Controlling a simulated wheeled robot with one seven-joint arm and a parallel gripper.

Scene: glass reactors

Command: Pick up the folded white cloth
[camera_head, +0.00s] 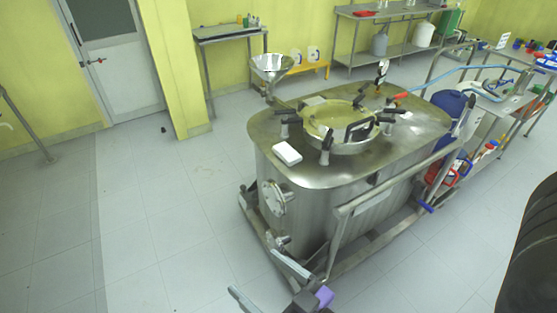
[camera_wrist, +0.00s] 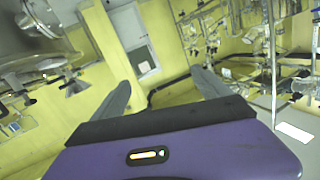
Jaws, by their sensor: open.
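The folded white cloth (camera_head: 287,153) lies on the near left part of the steel reactor's flat top (camera_head: 300,180), close to its rim. My gripper (camera_head: 252,271) is at the bottom of the head view, in front of the reactor and apart from the cloth. Its two grey fingers are spread with nothing between them. The wrist view also shows the open, empty gripper (camera_wrist: 161,77). I cannot make out the cloth for sure in the wrist view.
A round hatch (camera_head: 340,125) with black clamp handles stands beyond the cloth. A steel funnel (camera_head: 271,68) rises at the reactor's back left. A steel rail (camera_head: 375,188) runs along its near right side.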

